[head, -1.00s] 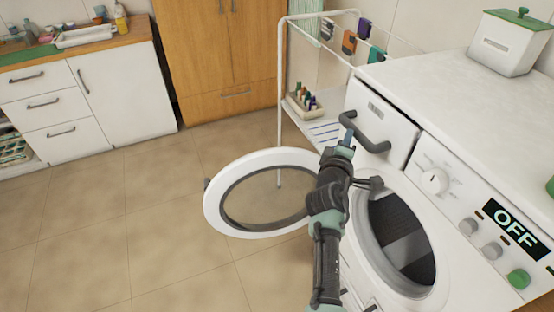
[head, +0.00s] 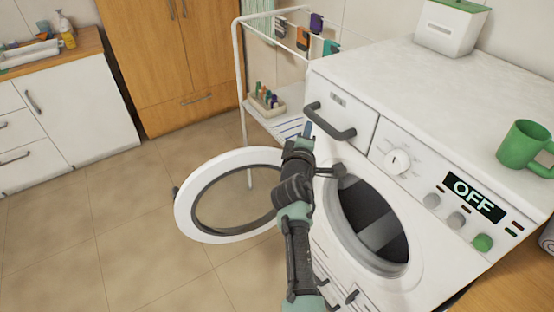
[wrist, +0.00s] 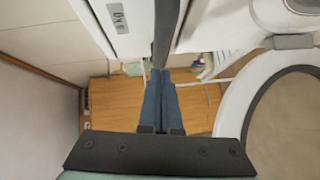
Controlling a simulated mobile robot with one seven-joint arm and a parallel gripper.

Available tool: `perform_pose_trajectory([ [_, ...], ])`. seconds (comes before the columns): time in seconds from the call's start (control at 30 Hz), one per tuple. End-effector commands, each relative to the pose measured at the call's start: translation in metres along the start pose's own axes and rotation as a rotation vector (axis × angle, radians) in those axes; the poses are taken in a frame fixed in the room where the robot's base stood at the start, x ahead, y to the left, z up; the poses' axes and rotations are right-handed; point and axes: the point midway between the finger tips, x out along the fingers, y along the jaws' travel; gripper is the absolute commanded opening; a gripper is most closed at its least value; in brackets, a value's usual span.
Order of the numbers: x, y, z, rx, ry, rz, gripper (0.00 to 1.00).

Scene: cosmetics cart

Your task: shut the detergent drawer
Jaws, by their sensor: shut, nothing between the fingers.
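The detergent drawer (head: 345,112) is at the upper left of the washing machine's front. It has a white front and a dark bar handle (head: 335,128). Its front looks close to the control panel's plane; I cannot tell whether a small gap is left. My gripper (head: 307,130) is shut and empty, just below the handle's left end in the head view. In the wrist view the shut blue fingers (wrist: 160,74) point at the end of the dark handle (wrist: 166,35), with the labelled drawer front (wrist: 122,20) at upper left. Contact with the handle cannot be told.
The washing machine's round door (head: 190,215) stands open to the left of the drum opening (head: 372,220). A drying rack (head: 240,65) stands behind. A green mug (head: 524,145) and a white box (head: 450,28) sit on the machine. The floor at left is clear.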

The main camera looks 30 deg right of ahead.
Motion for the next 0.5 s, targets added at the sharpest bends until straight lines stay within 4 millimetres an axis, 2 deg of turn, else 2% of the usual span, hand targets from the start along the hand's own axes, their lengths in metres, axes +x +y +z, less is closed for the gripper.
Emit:
perform_pose_trajectory([
  [0.03, -0.002, 0.001, -0.007, -0.002, 0.005, 0.001, 0.0],
  [0.5, -0.074, -0.002, -0.007, -0.002, 0.008, -0.002, 0.0],
])
